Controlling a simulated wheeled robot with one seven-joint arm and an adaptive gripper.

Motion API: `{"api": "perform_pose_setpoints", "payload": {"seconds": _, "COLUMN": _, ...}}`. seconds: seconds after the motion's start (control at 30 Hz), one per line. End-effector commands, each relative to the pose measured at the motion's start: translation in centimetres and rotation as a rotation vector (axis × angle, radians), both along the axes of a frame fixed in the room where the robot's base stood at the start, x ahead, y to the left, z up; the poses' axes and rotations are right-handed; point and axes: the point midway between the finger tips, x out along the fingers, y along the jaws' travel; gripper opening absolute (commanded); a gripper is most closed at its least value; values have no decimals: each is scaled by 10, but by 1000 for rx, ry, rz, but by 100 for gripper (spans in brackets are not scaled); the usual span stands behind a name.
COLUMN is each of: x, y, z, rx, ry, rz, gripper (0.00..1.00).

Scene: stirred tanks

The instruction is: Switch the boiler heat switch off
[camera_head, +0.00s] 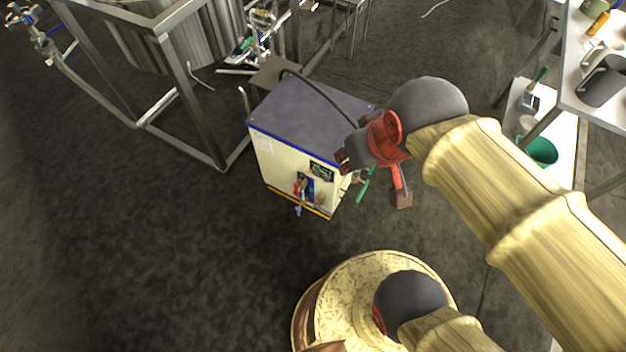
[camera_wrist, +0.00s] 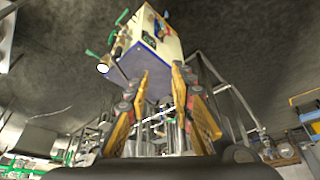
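The boiler (camera_head: 283,165) appears to be the cream box with a dark blue-grey top, standing on the floor near the middle of the head view. Its front has a dark display (camera_head: 321,172) and a small blue panel (camera_head: 306,186) with a red part. The heat switch is too small to make out, as is its position. The boiler also shows in the wrist view (camera_wrist: 168,44), tilted, beyond the fingers. My gripper (camera_head: 374,180) is at the boiler's right side in the head view. In the wrist view my gripper (camera_wrist: 161,74) has its orange fingers apart, with nothing held between them.
A metal frame (camera_head: 195,105) with a large tank (camera_head: 165,40) stands behind left. Green-handled valve parts (camera_head: 366,186) are beside the boiler. A white table (camera_head: 590,105) with a grey mug (camera_head: 603,82) is at right.

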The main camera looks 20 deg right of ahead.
Motion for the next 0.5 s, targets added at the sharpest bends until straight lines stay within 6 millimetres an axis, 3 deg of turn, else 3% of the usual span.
{"api": "perform_pose_setpoints", "payload": {"seconds": 0.1, "x": 3, "y": 13, "z": -32, "rx": -9, "ry": 100, "rz": 45, "gripper": 15}}
{"api": "perform_pose_setpoints", "payload": {"seconds": 0.37, "x": 16, "y": 37, "z": -84, "rx": -43, "ry": 279, "rz": 132, "gripper": 0}}
{"api": "perform_pose_setpoints", "payload": {"seconds": 0.5, "x": 25, "y": 48, "z": -110, "rx": -82, "ry": 363, "rz": 184, "gripper": 0}}
